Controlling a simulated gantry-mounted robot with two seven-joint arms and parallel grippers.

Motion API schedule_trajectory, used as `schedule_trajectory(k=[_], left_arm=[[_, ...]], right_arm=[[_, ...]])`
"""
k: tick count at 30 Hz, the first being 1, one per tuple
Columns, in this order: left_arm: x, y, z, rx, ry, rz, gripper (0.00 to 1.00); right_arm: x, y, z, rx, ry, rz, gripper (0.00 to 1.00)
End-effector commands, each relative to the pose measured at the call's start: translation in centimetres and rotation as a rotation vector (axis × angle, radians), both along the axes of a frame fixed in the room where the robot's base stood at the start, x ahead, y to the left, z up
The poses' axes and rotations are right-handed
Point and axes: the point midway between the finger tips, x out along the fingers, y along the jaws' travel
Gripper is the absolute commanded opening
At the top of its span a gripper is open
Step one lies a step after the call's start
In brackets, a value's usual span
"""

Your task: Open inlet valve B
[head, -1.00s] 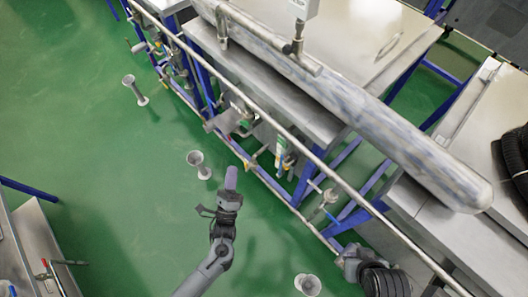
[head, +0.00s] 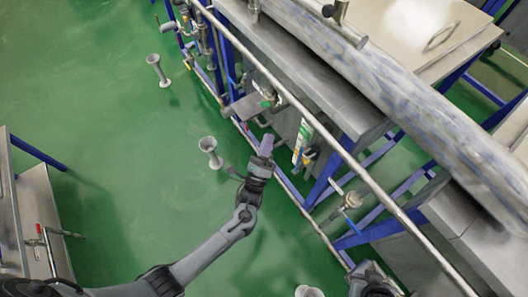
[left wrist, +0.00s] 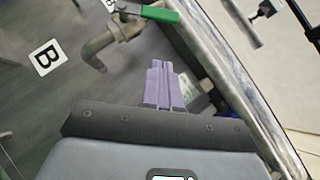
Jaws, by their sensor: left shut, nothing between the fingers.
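In the left wrist view, a valve with a green lever handle (left wrist: 160,15) sits on a bent metal pipe (left wrist: 102,42) at the top. A white label marked B (left wrist: 47,57) is on the grey surface to its left. My left gripper (left wrist: 165,82) has pale purple fingers, shut and empty, just below the valve and apart from it. In the head view, my left gripper (head: 266,146) is beside the pipework under the bench edge. A small green part (head: 266,103) shows above it; I cannot read its label there. My right gripper's fingers are not visible.
A long metal rail (head: 330,140) runs diagonally beside the bench. A white and green fitting (head: 302,141) stands close right of the left gripper. Funnel-shaped stands (head: 210,152) (head: 158,69) are on the green floor (head: 110,130), which is mostly open at left.

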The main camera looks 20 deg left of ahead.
Motion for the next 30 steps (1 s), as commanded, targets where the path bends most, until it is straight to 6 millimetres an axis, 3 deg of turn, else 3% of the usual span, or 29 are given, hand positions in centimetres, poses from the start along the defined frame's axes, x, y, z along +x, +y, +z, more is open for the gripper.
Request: schedule_trajectory(k=[7,15,30], left_arm=[[4.0,0.2,2.2,-0.001,-0.001,0.000,0.00],[5.1,2.2,4.3,0.002,0.000,0.001,0.00],[5.4,2.6,4.8,0.000,0.001,-0.001,0.00]], right_arm=[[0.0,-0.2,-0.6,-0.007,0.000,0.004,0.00],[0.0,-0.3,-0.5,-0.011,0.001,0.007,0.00],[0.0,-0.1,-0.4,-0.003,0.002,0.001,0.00]])
